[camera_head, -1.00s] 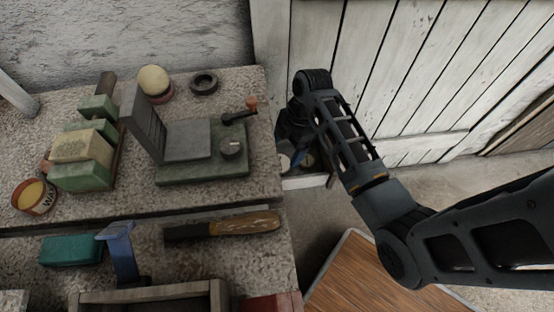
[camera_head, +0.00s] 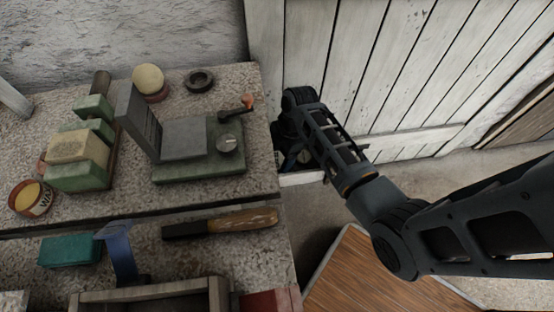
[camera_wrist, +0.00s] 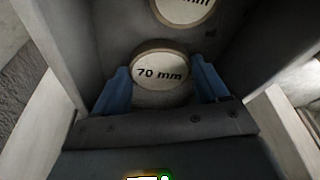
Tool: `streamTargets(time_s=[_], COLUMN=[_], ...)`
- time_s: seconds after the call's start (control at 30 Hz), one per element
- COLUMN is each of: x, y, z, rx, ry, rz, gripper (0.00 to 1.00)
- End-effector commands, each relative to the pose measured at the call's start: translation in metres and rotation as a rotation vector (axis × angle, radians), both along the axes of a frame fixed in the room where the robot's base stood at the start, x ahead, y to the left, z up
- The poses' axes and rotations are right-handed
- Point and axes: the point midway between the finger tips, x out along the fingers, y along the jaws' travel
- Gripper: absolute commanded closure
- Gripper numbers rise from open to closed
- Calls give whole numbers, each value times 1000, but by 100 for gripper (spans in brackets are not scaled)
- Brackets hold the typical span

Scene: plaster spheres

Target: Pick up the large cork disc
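In the wrist view, a pale round disc (camera_wrist: 160,73) marked "70 mm" lies between the two blue fingertips of my gripper (camera_wrist: 162,80). The fingers stand apart at its left and right sides; I cannot tell whether they touch it. A second pale disc (camera_wrist: 183,10), its label cut off at "mm", shows at the top edge. I cannot tell which disc is larger, nor confirm cork from the pale faces. Both are inside a dark-walled space. In the head view my gripper is mostly hidden behind my arm, low beside the bench's right end.
Dark walls (camera_wrist: 72,40) rise close on both sides of my gripper. The stone bench (camera_head: 258,110) holds a green-based device (camera_head: 200,165), a wooden-handled tool (camera_head: 245,220), a black ring (camera_head: 199,81) and green blocks. A white plank wall (camera_head: 400,60) stands behind my arm.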

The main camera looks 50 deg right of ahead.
Motion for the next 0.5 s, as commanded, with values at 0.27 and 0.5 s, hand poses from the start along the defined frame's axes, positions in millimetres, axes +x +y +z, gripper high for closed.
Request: streamTargets(time_s=[0.27,0.5], x=[0,0], y=[0,0], z=[0,2], rx=[0,0], ry=[0,-1], rz=[0,0], gripper=[56,56])
